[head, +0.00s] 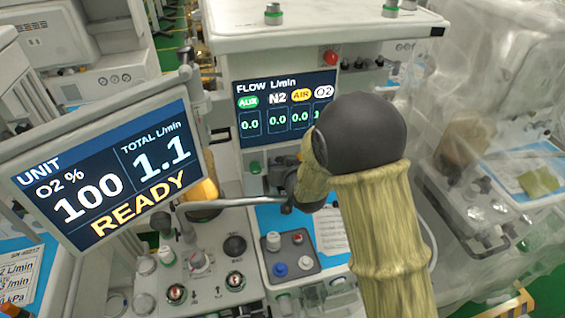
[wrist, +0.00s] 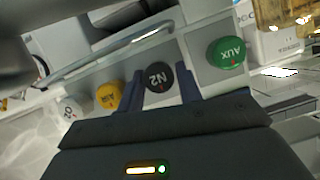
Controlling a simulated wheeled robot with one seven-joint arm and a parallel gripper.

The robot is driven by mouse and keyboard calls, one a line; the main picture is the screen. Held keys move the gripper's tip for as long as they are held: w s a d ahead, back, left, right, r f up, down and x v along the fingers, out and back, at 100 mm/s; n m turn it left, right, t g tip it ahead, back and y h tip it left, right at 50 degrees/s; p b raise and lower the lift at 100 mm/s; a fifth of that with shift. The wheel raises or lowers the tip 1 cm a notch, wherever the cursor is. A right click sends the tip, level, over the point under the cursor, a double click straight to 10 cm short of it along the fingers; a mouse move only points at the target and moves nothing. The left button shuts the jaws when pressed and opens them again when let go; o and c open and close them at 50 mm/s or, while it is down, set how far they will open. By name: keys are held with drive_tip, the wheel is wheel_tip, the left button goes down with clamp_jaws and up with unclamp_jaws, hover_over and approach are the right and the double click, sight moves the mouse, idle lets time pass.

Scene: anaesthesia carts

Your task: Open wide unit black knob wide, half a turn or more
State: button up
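The black knob marked N2 (wrist: 158,78) faces me in the wrist view, its lettering upside down. It sits in a row on a pale panel, between the yellow AIR knob (wrist: 109,95) and the green AUX knob (wrist: 227,53). My gripper (wrist: 158,86) has one dark finger on each side of the black knob, close to its rim. I cannot tell whether the fingers touch it. In the head view my arm covers the knobs and my fingers. The flow screen (head: 287,105) there reads 0.0 under N2.
A white O2 knob (wrist: 69,109) ends the row. In the head view a tilted screen (head: 105,175) reading READY stands at left, with a metal bar running from it towards my arm. A plastic-covered machine (head: 490,150) stands at right.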

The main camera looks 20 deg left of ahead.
drive_tip(key=c, duration=0.5)
drive_tip(key=shift+b, duration=0.4)
drive_tip(key=shift+f+n+h+b, duration=0.1)
drive_tip(key=shift+n+h+b, duration=0.3)
drive_tip(key=shift+n+b, duration=0.1)
drive_tip(key=shift+a+n+t+h+b, duration=0.15)
drive_tip(key=shift+n+t+h+b, duration=0.3)
drive_tip(key=shift+n, duration=0.35)
drive_tip(key=n+t+h, duration=0.1)
drive_tip(key=n+h, duration=0.1)
drive_tip(key=n, duration=0.1)
drive_tip(key=shift+t+p, duration=0.35)
drive_tip(key=shift+s+n, duration=0.1)
drive_tip(key=shift+n, duration=0.2)
drive_tip(key=shift+a, duration=0.1)
